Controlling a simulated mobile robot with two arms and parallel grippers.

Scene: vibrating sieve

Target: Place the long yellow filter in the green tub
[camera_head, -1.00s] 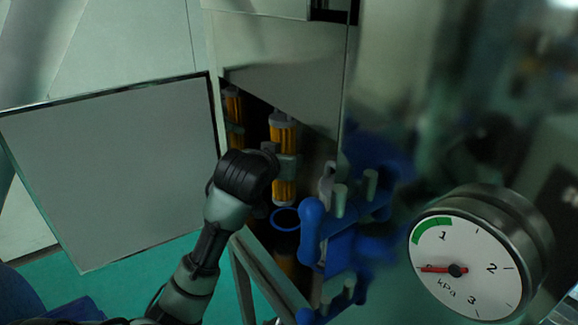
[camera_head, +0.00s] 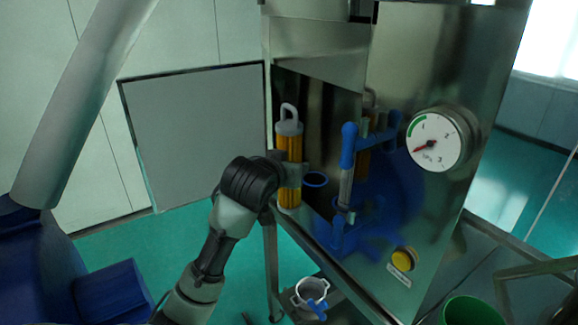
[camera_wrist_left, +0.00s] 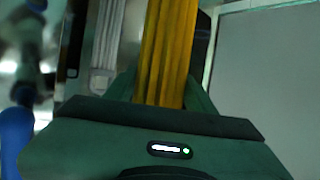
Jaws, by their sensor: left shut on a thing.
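The long yellow filter (camera_head: 290,145) has a grey cap with a loop handle on top. It is upright in front of the machine's open cabinet. My left gripper (camera_head: 293,174) is shut around its lower middle. In the left wrist view the ribbed yellow body (camera_wrist_left: 168,55) stands between the fingers, and its ends are out of that view. The green tub (camera_head: 470,312) is partly in view at the bottom right edge, with its rim showing. My right gripper is not in view.
A blue-handled clamp (camera_head: 347,160) stands at the cabinet opening, close right of the filter. The grey door (camera_head: 205,130) hangs open on the left. A pressure gauge (camera_head: 436,140) and yellow button (camera_head: 404,260) are on the front panel. A grey pot (camera_head: 309,291) is below.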

